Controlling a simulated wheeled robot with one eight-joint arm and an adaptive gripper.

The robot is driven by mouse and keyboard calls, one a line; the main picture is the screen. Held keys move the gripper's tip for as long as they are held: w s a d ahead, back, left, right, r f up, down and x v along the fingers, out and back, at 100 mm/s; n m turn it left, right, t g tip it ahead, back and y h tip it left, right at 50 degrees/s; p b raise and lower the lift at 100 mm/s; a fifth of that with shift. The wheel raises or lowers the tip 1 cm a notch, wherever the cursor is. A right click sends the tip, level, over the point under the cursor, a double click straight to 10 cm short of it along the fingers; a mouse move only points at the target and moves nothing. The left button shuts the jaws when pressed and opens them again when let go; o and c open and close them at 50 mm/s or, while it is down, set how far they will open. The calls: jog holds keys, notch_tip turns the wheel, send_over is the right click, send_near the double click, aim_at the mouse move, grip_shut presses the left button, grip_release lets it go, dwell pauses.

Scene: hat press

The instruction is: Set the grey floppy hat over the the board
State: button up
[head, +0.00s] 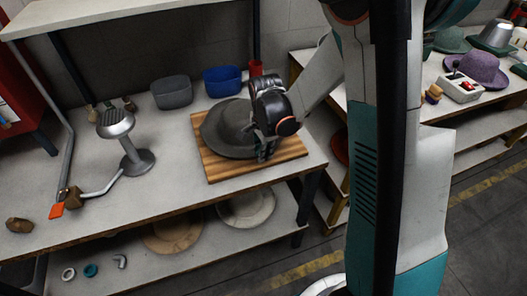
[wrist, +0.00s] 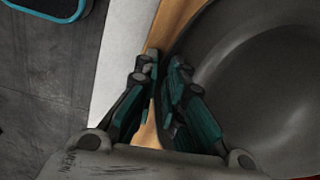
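The grey floppy hat (head: 227,128) is over the wooden board (head: 232,173), crown up. Its brim covers much of the board's left and middle. My gripper (head: 264,155) points down at the hat's front right brim. In the wrist view, the hat (wrist: 235,75) fills the right side, and a strip of the board (wrist: 172,22) shows beside it. My fingertips (wrist: 165,66) are close together at the brim's edge and look shut on it. The right finger hides part of the brim. Whether the brim rests fully on the board is hard to tell.
A metal stand (head: 128,140) with a domed head is left of the board. Grey (head: 171,92) and blue (head: 222,80) bins and a red cup (head: 256,67) stand behind it. More hats (head: 246,207) lie on the lower shelf. The tabletop between stand and board is clear.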

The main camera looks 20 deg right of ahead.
jog(key=o, duration=0.4)
jog(key=r, duration=1.2)
jog(key=shift+s, duration=0.3)
jog(key=s+r+n+t, duration=0.2)
jog(key=s+r+n, duration=0.1)
jog(key=s+n, duration=0.2)
jog(key=s+a+r+n+t, duration=0.1)
jog(key=s+r+n+t, duration=0.1)
jog(key=s+n, duration=0.4)
jog(key=s+r+n+t, duration=0.2)
jog(key=s+r+n, duration=0.1)
jog(key=s+n, duration=0.2)
jog(key=shift+s+a+r, duration=0.2)
jog(key=shift+s, duration=0.3)
jog(key=shift+s+a+r, duration=0.15)
jog(key=shift+s, duration=0.35)
